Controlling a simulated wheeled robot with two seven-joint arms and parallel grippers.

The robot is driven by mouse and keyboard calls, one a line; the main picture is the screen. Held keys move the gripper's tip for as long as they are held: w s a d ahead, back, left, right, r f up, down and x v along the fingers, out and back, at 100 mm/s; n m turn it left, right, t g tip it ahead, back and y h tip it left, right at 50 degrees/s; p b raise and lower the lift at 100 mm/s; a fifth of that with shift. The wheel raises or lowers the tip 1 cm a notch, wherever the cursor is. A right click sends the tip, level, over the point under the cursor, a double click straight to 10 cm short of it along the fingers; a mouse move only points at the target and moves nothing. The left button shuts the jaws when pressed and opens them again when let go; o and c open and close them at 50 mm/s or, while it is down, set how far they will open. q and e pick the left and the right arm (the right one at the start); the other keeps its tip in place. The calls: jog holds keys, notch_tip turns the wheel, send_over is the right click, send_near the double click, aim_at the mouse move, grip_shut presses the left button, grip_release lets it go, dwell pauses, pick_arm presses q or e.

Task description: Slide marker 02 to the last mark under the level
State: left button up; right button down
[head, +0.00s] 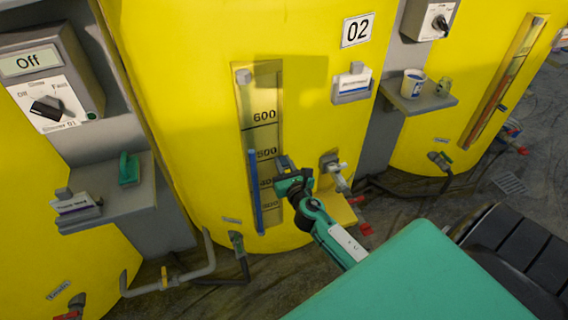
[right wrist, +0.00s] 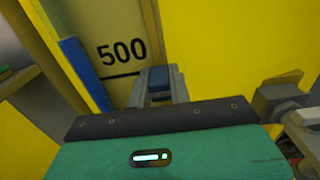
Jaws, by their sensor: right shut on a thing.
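Yellow tank 02 (head: 190,110) carries a tall level scale (head: 262,100) with lines numbered 600, 500 and lower. A blue level column (head: 255,190) stands at the scale's left side; its top is slightly above the 500 line. My right gripper (head: 285,172) is at the scale's right edge, below the 500 number. In the head view the gripper hides the marker. My left gripper is not in view.
A valve (head: 333,165) juts from the tank just right of my gripper. A labelled holder (head: 352,85) is above it. A shelf with a cup (head: 413,83) stands at right. A control box (head: 50,85) reading Off and a shelf with a green object (head: 129,169) are at left.

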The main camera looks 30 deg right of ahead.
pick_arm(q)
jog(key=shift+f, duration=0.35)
pick_arm(e)
jog(key=shift+r, duration=0.15)
jog(key=c, duration=1.3)
grip_release()
jog(key=shift+s+a, duration=0.1)
jog(key=shift+s, duration=0.35)
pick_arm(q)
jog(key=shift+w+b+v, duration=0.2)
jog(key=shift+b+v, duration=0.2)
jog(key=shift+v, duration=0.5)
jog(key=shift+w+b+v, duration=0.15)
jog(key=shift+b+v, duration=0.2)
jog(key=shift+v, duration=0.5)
pick_arm(e)
jog(key=shift+v, duration=6.5)
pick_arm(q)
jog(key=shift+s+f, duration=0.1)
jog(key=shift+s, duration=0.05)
pick_arm(e)
jog(key=shift+a, duration=0.1)
